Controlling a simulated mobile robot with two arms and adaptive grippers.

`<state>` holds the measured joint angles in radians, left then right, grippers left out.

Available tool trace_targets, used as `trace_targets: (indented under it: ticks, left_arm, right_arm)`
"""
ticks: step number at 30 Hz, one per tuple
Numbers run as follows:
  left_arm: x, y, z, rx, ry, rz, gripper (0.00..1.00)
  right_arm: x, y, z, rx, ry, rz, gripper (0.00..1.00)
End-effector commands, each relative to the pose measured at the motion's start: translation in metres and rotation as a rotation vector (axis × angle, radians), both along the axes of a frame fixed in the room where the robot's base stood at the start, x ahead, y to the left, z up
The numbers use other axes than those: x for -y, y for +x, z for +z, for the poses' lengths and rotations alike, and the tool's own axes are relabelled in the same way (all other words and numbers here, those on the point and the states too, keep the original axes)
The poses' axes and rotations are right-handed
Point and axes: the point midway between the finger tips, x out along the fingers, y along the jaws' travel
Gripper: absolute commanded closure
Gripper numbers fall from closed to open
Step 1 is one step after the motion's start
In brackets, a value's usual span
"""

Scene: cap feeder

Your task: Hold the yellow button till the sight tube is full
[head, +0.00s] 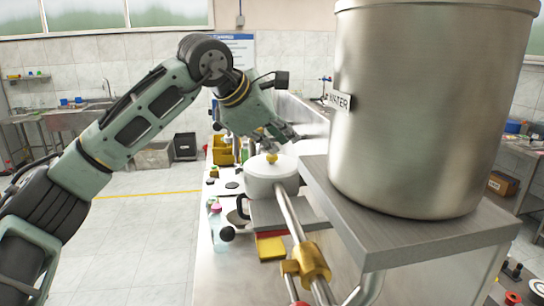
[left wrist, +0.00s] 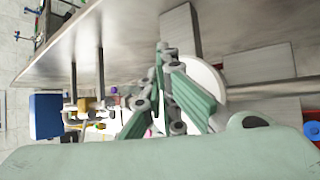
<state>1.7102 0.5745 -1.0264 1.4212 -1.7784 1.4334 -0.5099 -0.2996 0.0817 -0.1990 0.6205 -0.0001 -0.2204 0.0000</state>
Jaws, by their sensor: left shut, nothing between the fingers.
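My left gripper (head: 288,136) is shut and empty, just above and beyond a white round lidded vessel (head: 266,184). In the left wrist view the gripper (left wrist: 172,92) covers part of a white disc (left wrist: 212,82). A small yellow knob (head: 271,158) stands on the white lid in the head view, below the fingers; I cannot tell whether they touch it. A yellow block (head: 270,247) lies lower, under the vessel's shelf. I cannot tell which yellow part is the button. I cannot make out a sight tube. My right gripper is not in view.
A large steel tank (head: 432,110) labelled water stands on a grey shelf (head: 400,240) at right. A metal pipe with a brass valve (head: 312,262) runs down from the vessel. A yellow bin (head: 222,151) and bottles stand behind. The floor at left is clear.

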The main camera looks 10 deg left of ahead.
Motion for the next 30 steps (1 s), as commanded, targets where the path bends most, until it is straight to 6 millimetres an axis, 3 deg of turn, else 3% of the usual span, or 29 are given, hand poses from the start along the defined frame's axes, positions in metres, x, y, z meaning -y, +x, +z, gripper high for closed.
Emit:
trace_targets:
  ticks: [30]
  left_arm:
    - [-0.0002, 0.0000, -0.0088, -0.002, 0.000, 0.001, 1.00]
  right_arm:
    - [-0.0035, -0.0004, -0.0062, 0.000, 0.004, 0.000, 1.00]
